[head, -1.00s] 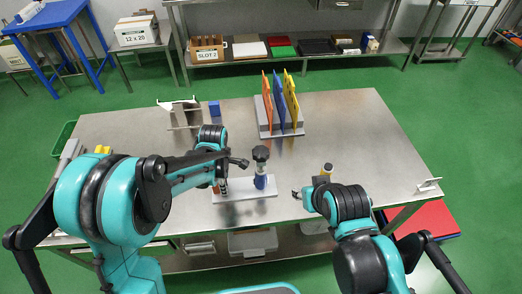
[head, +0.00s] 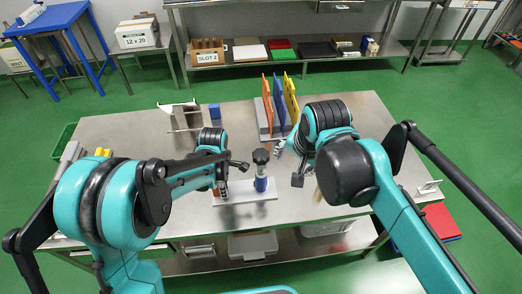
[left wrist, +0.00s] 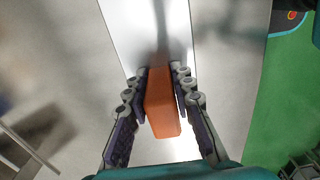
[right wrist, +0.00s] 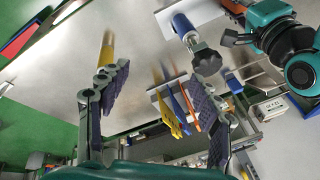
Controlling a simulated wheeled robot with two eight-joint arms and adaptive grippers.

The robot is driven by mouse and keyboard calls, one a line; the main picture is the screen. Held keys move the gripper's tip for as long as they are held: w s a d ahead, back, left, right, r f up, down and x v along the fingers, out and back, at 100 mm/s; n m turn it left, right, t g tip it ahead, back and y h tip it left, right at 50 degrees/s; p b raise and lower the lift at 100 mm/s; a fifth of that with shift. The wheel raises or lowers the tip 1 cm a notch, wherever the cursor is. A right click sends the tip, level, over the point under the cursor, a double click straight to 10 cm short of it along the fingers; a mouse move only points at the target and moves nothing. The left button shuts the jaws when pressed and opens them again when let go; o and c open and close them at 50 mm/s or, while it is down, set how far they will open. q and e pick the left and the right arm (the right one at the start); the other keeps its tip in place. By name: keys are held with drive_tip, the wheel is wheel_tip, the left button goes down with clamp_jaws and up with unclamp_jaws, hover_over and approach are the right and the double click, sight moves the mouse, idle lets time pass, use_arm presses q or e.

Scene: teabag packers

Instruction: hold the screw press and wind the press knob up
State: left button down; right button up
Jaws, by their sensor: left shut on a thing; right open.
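The screw press stands on the table: a white base plate (head: 240,190), a blue post (head: 261,184) and a dark press knob (head: 261,156) on top. An orange block (left wrist: 162,103) rises from the plate, and my left gripper (left wrist: 162,95) is shut on it. In the head view the left gripper (head: 221,188) is at the plate's left end. My right gripper (right wrist: 155,95) is open and empty. It is right of the knob in the head view. In the right wrist view the knob (right wrist: 206,62) and blue post (right wrist: 184,24) lie beyond the right finger, apart from it.
A grey rack with orange, blue and yellow boards (head: 290,98) stands behind the press. A white stand (head: 181,116) and a blue block (head: 214,110) are at the back left. A yellow-topped item (right wrist: 106,48) stands on the table.

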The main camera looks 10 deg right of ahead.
sight(261, 154)
drive_tip(key=w+a+r+m+g, duration=0.4)
drive_tip(key=w+a+r+m, duration=0.4)
drive_tip(key=m, duration=0.4)
drive_tip(key=f, duration=0.9)
drive_tip(key=w+f, duration=0.1)
drive_tip(key=f, duration=0.3)
drive_tip(key=shift+d+f, duration=0.15)
drive_tip(key=shift+d, duration=0.15)
drive_tip(key=c, duration=1.2)
